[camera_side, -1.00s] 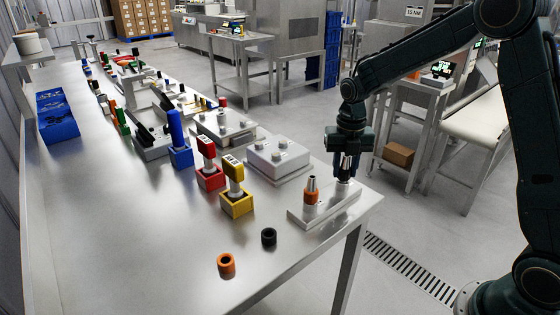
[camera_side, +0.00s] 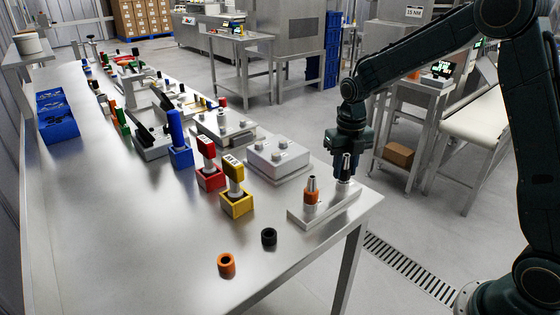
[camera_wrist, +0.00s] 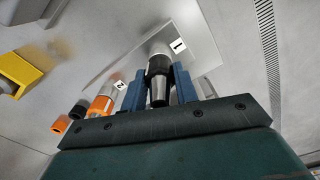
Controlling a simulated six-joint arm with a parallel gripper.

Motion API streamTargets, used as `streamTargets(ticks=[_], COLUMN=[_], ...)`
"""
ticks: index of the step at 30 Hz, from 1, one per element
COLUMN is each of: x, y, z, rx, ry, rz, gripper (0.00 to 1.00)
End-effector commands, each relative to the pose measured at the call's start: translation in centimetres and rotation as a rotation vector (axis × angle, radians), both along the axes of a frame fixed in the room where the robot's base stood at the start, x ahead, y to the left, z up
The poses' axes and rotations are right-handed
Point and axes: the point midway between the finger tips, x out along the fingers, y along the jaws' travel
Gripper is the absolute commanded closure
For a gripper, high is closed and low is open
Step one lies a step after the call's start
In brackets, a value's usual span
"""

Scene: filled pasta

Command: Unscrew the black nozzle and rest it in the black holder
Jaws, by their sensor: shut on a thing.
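The black nozzle (camera_side: 346,169) stands upright over a short grey post on a steel plate (camera_side: 322,212) at the table's right corner. My gripper (camera_side: 347,158) points down and is shut on it. In the wrist view, the blue fingers of my gripper (camera_wrist: 161,82) hold the black nozzle (camera_wrist: 158,66) on both sides, by the label "1". Whether the nozzle's thread is still engaged cannot be told. The black holder (camera_side: 268,237), a short open ring, stands on the table left of the plate; it also shows in the wrist view (camera_wrist: 79,109).
An orange nozzle (camera_side: 311,192) stands on the same plate, close left of my gripper. An orange ring holder (camera_side: 226,264) is left of the black one. Yellow (camera_side: 237,204) and red (camera_side: 211,179) blocks with upright tools stand farther left.

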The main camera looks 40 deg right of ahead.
Motion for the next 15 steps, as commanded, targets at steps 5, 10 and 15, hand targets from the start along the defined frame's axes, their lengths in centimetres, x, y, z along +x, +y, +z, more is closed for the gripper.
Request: streamTargets(ticks=[5, 10, 15], x=[0.01, 0.01, 0.00], y=[0.00, 0.00, 0.00], z=[0.01, 0.01, 0.00], rx=[0.000, 0.000, 0.000], ry=[0.000, 0.000, 0.000], rz=[0.005, 0.004, 0.003], gripper=[0.98, 0.49, 0.45])
